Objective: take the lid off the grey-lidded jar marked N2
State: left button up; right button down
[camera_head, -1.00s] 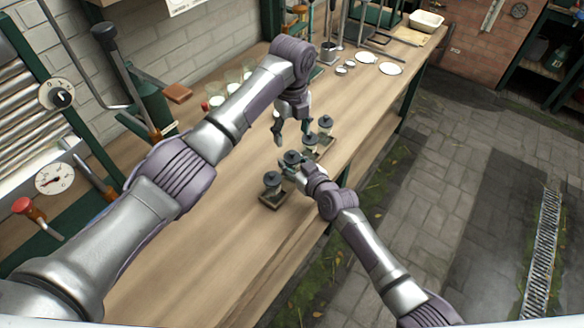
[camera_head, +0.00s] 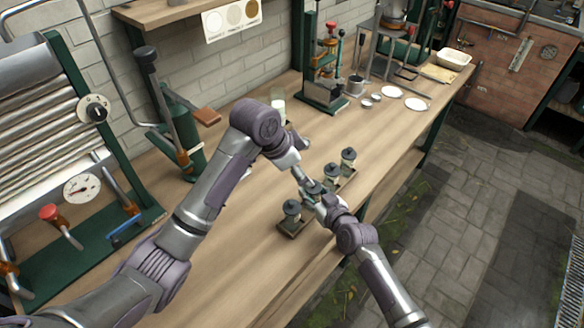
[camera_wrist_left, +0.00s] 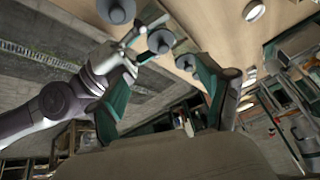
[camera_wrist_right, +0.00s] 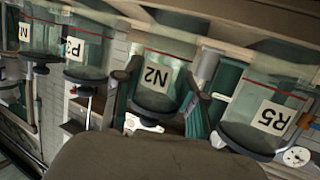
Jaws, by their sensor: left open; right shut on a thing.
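The N2 jar (camera_wrist_right: 157,72) is clear glass with a dark grey lid (camera_wrist_right: 155,103); the right wrist view shows it upside down. My right gripper (camera_wrist_right: 163,82) is shut around this jar from the side. In the head view its lid (camera_head: 314,188) stands in the row, second from the front. My left gripper (camera_head: 301,177) is open and hangs just above and behind this lid, tilted toward it. In the left wrist view the lid (camera_wrist_left: 160,41) shows beyond the spread left fingers (camera_wrist_left: 162,82), not between them. Contact cannot be told.
Similar lidded jars stand close by: R5 (camera_wrist_right: 268,108) in front, P3 (camera_wrist_right: 85,50) and another N-marked jar (camera_wrist_right: 40,38) behind. The workbench (camera_head: 215,262) is clear at left front. White plates (camera_head: 415,104) and a press stand (camera_head: 322,92) are farther back.

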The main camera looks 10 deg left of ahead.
pick_arm(q)
jog(key=w+d+f+n, duration=0.1)
jog(key=f, duration=0.2)
jog(key=w+d+f+n, duration=0.1)
jog(key=f, duration=0.2)
jog(key=w+d+f+n+t, duration=0.1)
jog(key=f, duration=0.2)
jog(key=shift+w+d, duration=0.1)
jog(key=shift+w, duration=0.05)
dwell(0.4)
jog(key=c, duration=1.4)
jog(key=shift+r, duration=1.1)
